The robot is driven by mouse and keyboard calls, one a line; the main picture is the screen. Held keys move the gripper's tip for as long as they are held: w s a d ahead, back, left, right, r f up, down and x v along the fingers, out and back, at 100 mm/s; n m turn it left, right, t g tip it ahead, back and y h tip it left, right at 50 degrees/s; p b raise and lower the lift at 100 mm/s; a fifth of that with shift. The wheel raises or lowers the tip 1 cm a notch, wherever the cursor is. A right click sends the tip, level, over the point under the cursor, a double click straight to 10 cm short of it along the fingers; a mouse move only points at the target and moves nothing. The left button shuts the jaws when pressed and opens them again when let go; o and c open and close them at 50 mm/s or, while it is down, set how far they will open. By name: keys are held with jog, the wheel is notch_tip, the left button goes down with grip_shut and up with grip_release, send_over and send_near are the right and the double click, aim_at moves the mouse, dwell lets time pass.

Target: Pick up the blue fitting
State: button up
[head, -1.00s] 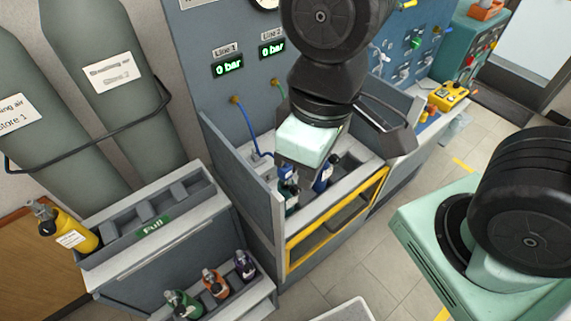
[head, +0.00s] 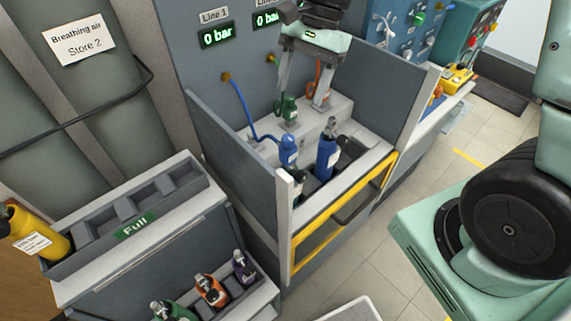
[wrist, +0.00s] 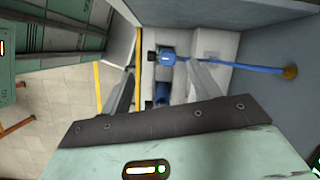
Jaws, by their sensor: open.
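The blue fitting (head: 289,145) is at the end of a blue hose (head: 238,98) that runs from the back wall. In the head view it appears atop a dark cylinder at the left of the bay; whether it is seated on it I cannot tell. My gripper (head: 302,98) is open and empty, fingers pointing down, above and behind the fitting in the picture. In the wrist view the blue fitting (wrist: 167,58) shows between the two finger ends, apart from both, with its hose (wrist: 235,66) running right.
A blue cylinder (head: 327,155) stands to the right of the fitting. A green fitting (head: 289,108) and an orange fitting (head: 318,82) are behind, close to my fingers in the picture. Grey side panels (head: 238,135) and a yellow-framed front (head: 335,215) enclose the bay.

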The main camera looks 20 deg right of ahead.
jog(key=w+d+f+m, duration=0.3)
jog(key=p, duration=0.2)
send_near(288, 150)
jog(key=shift+m+y, duration=0.3)
jog(key=shift+y, duration=0.1)
jog(key=f, duration=0.3)
jog(key=a+f, duration=0.1)
jog(key=f, duration=0.1)
jog(key=shift+w+f, duration=0.25)
jog(key=p+x, duration=0.1)
jog(key=x, duration=0.3)
jog(key=shift+s+d+f, duration=0.15)
jog(key=shift+f, duration=0.55)
jog(key=c, duration=1.2)
